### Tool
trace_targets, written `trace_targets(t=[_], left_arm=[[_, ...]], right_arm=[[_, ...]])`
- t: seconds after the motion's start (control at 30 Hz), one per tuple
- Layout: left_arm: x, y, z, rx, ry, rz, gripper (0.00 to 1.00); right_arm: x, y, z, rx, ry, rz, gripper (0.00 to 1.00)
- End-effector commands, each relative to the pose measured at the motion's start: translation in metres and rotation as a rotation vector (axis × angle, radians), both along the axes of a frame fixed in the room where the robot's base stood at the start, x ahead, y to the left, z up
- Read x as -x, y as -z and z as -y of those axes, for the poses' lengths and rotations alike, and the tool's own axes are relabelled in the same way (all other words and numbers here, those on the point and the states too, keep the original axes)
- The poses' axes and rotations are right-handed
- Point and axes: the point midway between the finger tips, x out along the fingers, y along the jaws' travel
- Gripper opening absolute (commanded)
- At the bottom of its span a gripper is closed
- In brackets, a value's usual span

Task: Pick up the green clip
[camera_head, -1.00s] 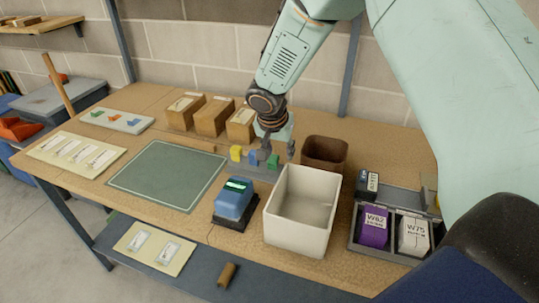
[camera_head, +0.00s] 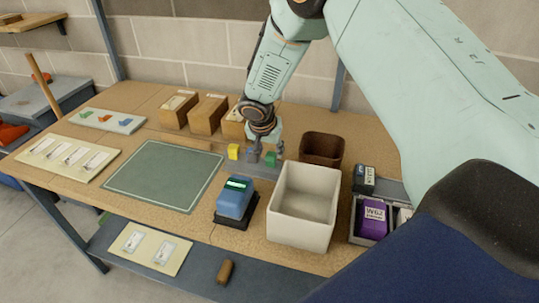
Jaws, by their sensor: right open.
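The green clip (camera_head: 270,159) stands on a low grey holder at the middle back of the bench, beside a yellow clip (camera_head: 233,151). A blue clip sits between them, now mostly hidden by a finger of my right gripper. My right gripper (camera_head: 266,149) is open and points down, just above and around the green clip in the picture. One finger is on its left and one on its right. Contact cannot be told. My left gripper is not in view.
A white bin (camera_head: 304,229) and a brown bin (camera_head: 335,150) stand right of the holder. A blue device (camera_head: 235,198) stands in front. Cardboard boxes (camera_head: 207,116) stand behind left. The green mat (camera_head: 165,175) is clear. My right arm covers part of the grey tray.

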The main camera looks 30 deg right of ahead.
Motion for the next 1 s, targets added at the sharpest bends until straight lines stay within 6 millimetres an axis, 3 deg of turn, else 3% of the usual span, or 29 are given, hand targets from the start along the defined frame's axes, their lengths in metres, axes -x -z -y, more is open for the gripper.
trace_targets(t=[0.2,0.43,0.77,1.0], left_arm=[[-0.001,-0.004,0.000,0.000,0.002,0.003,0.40],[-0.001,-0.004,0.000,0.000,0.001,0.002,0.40],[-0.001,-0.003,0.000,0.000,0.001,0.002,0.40],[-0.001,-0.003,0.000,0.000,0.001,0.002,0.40]], right_arm=[[-0.006,0.017,0.006,-0.001,0.001,0.001,0.43],[-0.007,0.019,0.005,-0.002,0.000,-0.001,0.43],[-0.008,0.019,0.006,-0.002,0.001,0.000,0.17],[-0.008,0.019,0.006,0.000,0.001,0.000,0.16]])
